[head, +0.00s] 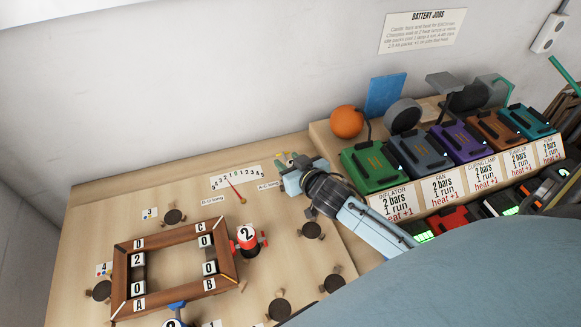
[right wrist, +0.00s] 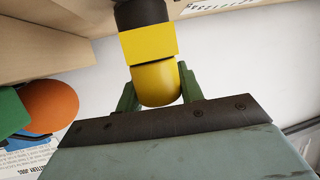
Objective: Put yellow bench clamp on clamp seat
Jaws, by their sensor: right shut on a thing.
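The yellow bench clamp (right wrist: 150,45) is held between the green fingers of my right gripper (right wrist: 158,92) in the right wrist view. Its rounded yellow end sits between the fingers, and a black part shows beyond its yellow block. In the head view my right gripper (head: 287,163) is near the bench's back edge, right of the dial scale; only small yellow bits of the clamp show there. Dark round seats (head: 173,216) are spread around the wooden frame (head: 187,234); another (head: 311,230) lies below my right gripper. I cannot tell which is the clamp seat. My left gripper is not in view.
A red clamp (head: 247,242) is at the frame's right side and a blue one (head: 176,306) at its front. A raised shelf with a green battery device (head: 374,166), several others and an orange ball (head: 346,121) stands at right. Bare wood lies left of the dial.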

